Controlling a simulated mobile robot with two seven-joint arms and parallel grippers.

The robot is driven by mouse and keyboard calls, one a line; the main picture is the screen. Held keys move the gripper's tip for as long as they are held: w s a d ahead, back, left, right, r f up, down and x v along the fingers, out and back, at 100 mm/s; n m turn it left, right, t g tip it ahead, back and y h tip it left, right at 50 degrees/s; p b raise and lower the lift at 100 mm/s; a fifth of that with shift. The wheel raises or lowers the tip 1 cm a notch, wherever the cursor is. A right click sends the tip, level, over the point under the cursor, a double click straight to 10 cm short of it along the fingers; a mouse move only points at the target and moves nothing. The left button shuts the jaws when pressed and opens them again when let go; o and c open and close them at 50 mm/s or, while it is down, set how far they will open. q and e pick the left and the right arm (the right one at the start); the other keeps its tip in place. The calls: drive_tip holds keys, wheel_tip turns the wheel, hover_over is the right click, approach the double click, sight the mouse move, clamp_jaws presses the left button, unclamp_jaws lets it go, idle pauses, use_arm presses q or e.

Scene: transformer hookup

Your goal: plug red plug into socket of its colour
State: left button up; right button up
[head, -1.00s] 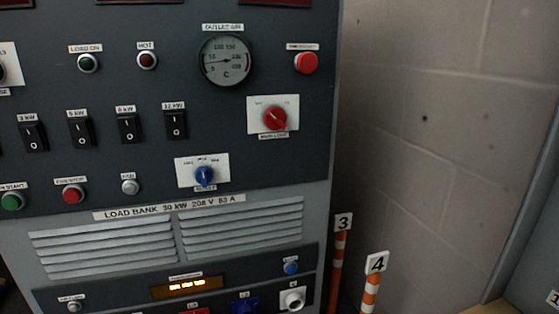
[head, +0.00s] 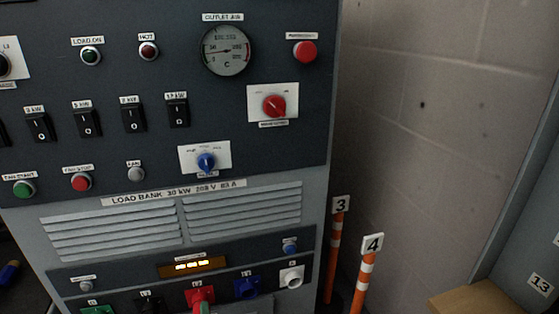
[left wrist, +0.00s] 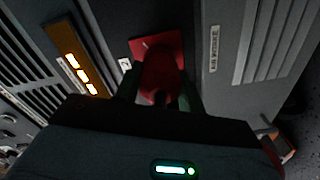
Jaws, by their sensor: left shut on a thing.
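The red plug (left wrist: 162,72) is held in my left gripper (left wrist: 158,98), whose dark green fingers are shut around it in the left wrist view. The plug lies right in front of the red socket (left wrist: 143,46), whose square red plate shows behind it. I cannot tell whether the plug is in the socket or just before it. In the head view the red socket (head: 193,294) is in the bottom row, with a red and green piece in front of it at the picture's edge. My right gripper is not in view.
The row also has a green socket (head: 97,310), a black one (head: 149,304), a blue one (head: 247,287) and a white one (head: 291,276). A lit display (head: 193,266) sits above. Orange-striped posts (head: 366,270) stand right of the cabinet.

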use_arm(q)
drive_tip(key=shift+w+a+r+m, duration=0.35)
drive_tip(key=shift+r+m, duration=0.1)
drive_tip(key=shift+m, duration=0.55)
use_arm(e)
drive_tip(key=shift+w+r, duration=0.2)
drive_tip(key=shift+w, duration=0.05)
use_arm(q)
drive_tip(key=o, duration=1.3)
drive_tip(key=shift+c, duration=0.2)
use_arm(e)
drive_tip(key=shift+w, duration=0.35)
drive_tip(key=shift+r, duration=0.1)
use_arm(q)
drive_tip(key=shift+s+d+f+p, duration=0.15)
drive_tip(key=shift+s+d+p, duration=0.1)
drive_tip(key=shift+s+p, duration=0.35)
drive_tip(key=shift+p+v, duration=0.3)
drive_tip(key=shift+v, duration=1.1)
drive_tip(key=shift+s+d+f, duration=0.15)
drive_tip(key=shift+s+d, duration=0.1)
drive_tip(key=shift+s, duration=0.25)
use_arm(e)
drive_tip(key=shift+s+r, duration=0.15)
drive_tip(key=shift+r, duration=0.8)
